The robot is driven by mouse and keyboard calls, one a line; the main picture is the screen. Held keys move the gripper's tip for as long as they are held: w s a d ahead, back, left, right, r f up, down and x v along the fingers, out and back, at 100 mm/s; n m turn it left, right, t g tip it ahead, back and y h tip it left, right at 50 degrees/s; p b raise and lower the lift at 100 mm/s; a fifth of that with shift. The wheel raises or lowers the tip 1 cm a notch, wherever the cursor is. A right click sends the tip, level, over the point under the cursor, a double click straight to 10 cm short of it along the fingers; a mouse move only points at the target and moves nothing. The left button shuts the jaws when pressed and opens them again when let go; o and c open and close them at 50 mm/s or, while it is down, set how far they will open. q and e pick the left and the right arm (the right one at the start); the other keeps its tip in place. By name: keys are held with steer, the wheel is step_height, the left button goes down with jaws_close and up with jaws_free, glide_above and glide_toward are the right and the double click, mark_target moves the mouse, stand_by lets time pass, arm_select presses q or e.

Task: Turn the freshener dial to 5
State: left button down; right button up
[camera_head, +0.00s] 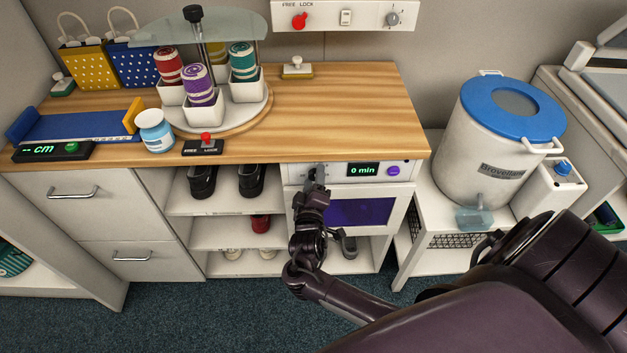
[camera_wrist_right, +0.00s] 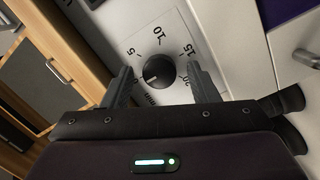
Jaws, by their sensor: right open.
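The freshener (camera_head: 350,183) is a white unit under the wooden counter with a purple window. Its small display (camera_head: 363,169) reads "0 min". In the right wrist view the black round dial (camera_wrist_right: 158,71) sits on a white plate marked 5, 10, 15, 20 and "min". A short light mark on the knob points toward the lower left. My right gripper (camera_head: 316,180) is in front of the panel, hiding the dial in the head view. In the wrist view its open fingers (camera_wrist_right: 161,78) stand on both sides of the dial; contact cannot be told. My left gripper is not in view.
A purple button (camera_head: 393,171) is right of the display. The wooden counter (camera_head: 345,115) overhangs just above. Shoes (camera_head: 251,179) stand on shelves to the left. A white bin with a blue lid (camera_head: 513,99) stands on the right. Carpet (camera_head: 205,320) in front is clear.

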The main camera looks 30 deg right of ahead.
steer(key=c, duration=1)
steer(key=shift+m, duration=0.3)
steer(key=m, duration=0.5)
steer(key=shift+r+g+p, duration=0.1)
steer(key=shift+g+p, duration=0.2)
steer(key=shift+p, duration=0.05)
steer(key=m+y, duration=0.1)
steer(key=m, duration=0.4)
steer(key=shift+s+d, duration=0.1)
steer(key=shift+m, duration=0.4)
steer(key=o, duration=1)
